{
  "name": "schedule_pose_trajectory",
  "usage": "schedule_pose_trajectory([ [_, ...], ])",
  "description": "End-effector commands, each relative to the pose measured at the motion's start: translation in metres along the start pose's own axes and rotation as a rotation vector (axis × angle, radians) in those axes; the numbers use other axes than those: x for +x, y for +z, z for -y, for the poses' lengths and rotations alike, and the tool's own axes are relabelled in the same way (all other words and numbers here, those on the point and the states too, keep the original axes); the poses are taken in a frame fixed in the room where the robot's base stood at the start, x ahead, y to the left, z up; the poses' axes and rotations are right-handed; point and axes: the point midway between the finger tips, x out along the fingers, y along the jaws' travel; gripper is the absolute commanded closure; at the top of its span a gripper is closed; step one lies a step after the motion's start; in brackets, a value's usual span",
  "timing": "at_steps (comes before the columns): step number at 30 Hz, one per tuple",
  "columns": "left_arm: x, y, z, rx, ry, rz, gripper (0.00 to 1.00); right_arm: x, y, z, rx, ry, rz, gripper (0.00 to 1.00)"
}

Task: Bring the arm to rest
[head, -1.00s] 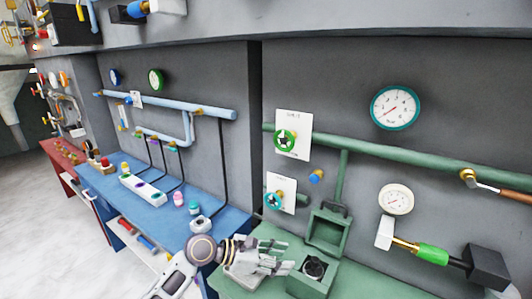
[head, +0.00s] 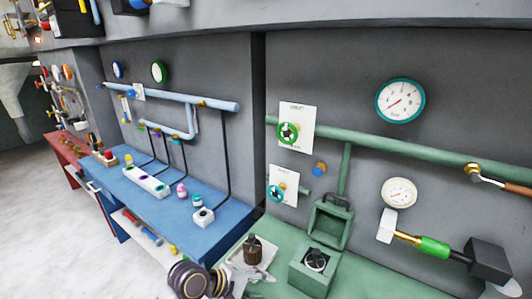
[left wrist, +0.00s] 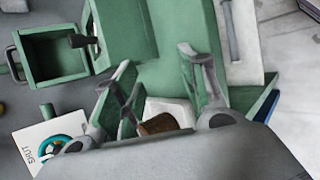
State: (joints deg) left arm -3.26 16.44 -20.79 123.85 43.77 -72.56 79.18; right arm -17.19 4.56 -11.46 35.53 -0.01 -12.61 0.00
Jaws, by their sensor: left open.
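My left arm's gripper (left wrist: 158,68) shows in the left wrist view with its two fingers spread apart and nothing between the tips. Behind the fingers are a white tray (left wrist: 168,108) and a brown object (left wrist: 158,124), partly hidden by the gripper body. In the head view my left arm is at the bottom edge, in front of the green bench (head: 262,236), mostly cut off. The white tray (head: 236,258) there holds a dark brown knobbed piece (head: 252,250). My right gripper is not in view.
Valve plates (head: 297,128), a green pipe (head: 400,152) and gauges (head: 400,100) line the wall. The blue bench (head: 218,238) is to the left.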

Motion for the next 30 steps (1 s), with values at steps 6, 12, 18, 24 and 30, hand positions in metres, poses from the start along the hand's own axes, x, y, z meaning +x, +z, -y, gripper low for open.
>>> schedule_pose_trajectory([
  [6,-0.010,-0.010,0.031,0.202,-0.063,-0.083,0.58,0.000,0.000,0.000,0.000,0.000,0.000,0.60],
  [12,-0.024,-0.021,0.060,0.385,-0.144,-0.152,0.58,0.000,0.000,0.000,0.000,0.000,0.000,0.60],
  [18,-0.041,-0.032,0.091,0.556,-0.249,-0.204,0.58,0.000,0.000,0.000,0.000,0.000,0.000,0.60],
  [24,-0.062,-0.041,0.123,0.719,-0.374,-0.237,0.58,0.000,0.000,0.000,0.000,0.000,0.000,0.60],
  [30,-0.086,-0.049,0.156,0.867,-0.516,-0.245,0.58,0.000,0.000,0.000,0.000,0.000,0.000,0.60],
])
